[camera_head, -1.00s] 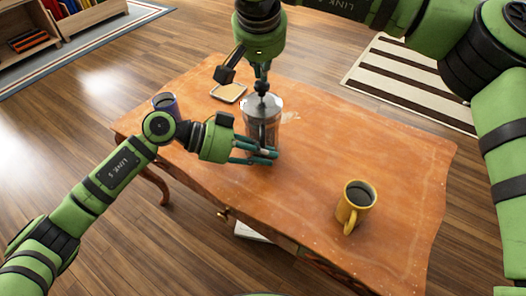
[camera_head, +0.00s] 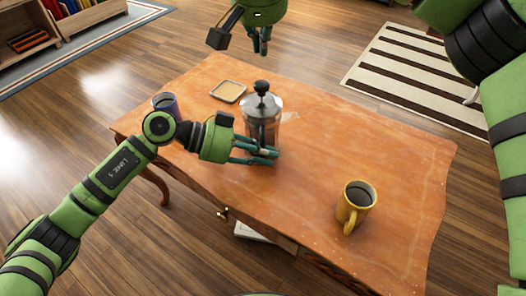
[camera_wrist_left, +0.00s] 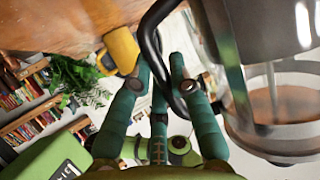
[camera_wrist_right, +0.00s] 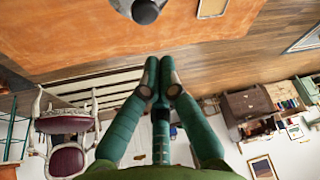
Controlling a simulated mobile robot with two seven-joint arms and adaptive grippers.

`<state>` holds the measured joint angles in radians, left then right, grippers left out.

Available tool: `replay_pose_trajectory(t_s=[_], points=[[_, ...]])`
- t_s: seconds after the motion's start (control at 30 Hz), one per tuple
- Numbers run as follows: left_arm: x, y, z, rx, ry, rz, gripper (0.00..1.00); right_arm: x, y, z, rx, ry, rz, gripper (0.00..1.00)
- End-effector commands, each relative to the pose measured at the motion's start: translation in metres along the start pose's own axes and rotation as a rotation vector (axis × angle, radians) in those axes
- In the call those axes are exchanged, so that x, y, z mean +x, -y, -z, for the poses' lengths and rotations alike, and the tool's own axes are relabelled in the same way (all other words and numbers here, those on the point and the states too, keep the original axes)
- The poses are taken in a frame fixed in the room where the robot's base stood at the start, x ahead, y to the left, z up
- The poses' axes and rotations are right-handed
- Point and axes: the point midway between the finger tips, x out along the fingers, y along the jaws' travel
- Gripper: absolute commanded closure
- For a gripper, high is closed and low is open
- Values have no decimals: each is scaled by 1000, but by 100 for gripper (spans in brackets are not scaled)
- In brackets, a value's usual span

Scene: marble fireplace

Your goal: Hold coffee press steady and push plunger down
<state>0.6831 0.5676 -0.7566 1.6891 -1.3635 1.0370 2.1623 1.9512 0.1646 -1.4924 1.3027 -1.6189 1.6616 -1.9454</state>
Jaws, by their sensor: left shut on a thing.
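The coffee press (camera_head: 263,122), glass and metal with a black plunger knob (camera_head: 261,87), stands upright on the wooden table. The knob sits close above the lid. My left gripper (camera_head: 272,155) is shut on the press's black handle, which shows between its fingers in the left wrist view (camera_wrist_left: 168,75). That view also shows the glass body (camera_wrist_left: 270,95), with a thin rod and brown liquid low inside. My right gripper (camera_head: 260,46) hangs above and behind the press, apart from the knob, its fingers together and empty. In the right wrist view the knob (camera_wrist_right: 146,11) is at the top edge.
A yellow mug (camera_head: 355,208) of dark liquid stands on the table's right part. A small square tray (camera_head: 228,91) lies behind the press. The table between press and mug is clear.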

Motion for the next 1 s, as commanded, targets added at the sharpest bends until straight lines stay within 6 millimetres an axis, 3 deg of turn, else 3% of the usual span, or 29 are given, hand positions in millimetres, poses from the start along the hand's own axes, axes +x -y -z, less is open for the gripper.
replay_pose_trajectory(t_s=[0.4,0.8,0.83,0.9,1.0], points=[[0,0,1,3,-2,2,100,-61,0,0,-1,-2,0,100],[0,1,1,3,-2,2,100,-70,0,0,-1,0,-1,100],[0,1,1,3,-2,2,77,-70,0,0,-1,0,-1,100],[0,0,1,3,-2,2,53,-70,0,0,-1,0,-1,100],[0,0,1,2,-1,2,53,-70,0,0,-1,0,-1,100]])
